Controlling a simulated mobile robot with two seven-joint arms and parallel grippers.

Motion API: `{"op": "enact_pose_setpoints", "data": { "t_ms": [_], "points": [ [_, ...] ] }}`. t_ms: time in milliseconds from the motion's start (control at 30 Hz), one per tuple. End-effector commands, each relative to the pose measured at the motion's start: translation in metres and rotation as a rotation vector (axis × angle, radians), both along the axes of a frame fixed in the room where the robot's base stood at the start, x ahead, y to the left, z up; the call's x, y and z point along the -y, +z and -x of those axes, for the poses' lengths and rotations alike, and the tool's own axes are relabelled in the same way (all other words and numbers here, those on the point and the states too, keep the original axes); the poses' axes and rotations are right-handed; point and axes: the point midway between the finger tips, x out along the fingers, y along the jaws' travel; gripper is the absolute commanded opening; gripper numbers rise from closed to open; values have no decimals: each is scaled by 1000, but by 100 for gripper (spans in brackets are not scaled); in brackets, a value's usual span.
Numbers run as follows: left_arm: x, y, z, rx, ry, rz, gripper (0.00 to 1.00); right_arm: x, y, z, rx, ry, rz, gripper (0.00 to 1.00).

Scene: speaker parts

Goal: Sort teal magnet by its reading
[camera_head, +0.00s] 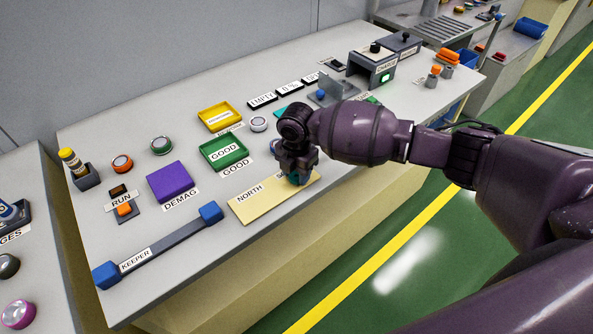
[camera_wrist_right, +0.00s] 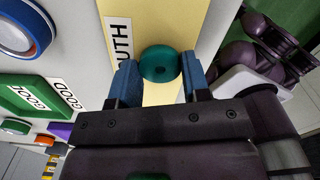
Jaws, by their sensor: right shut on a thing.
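The teal magnet (camera_wrist_right: 160,62), a round disc with a dark centre, sits between the two blue fingers of my right gripper (camera_wrist_right: 157,80), which is shut on it. In the head view my right gripper (camera_head: 297,176) is over the right end of the cream board (camera_head: 262,201). The board's left end reads NORTH. In the wrist view the label by the magnet reads UTH, its start cut off. I cannot tell whether the magnet touches the board. A green GOOD tray (camera_head: 224,150), a yellow tray (camera_head: 220,116) and a purple DEMAG pad (camera_head: 170,181) are on the table. My left gripper is out of view.
A KEEPER bar (camera_head: 160,247) with blue ends lies at the front left. A RUN button (camera_head: 124,209) and several round parts stand behind it. A grey box (camera_head: 373,68) with a green light stands at the far right. My right arm hides part of the table.

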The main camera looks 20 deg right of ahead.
Motion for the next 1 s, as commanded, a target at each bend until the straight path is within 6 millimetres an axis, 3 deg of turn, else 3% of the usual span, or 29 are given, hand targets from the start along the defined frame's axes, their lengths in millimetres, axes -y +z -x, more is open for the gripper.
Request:
{"op": "enact_pose_setpoints", "data": {
  "t_ms": [267,300,500,800,1000],
  "points": [
    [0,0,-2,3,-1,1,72,0,-5,0,-1,0,-1,15],
    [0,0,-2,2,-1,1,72,0,-5,0,0,1,0,46],
    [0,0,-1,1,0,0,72,0,-5,0,0,0,0,73],
    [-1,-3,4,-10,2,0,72,0,-3,0,0,0,0,73],
    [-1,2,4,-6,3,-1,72,0,21,-1,4,1,1,73]
  ]
}}
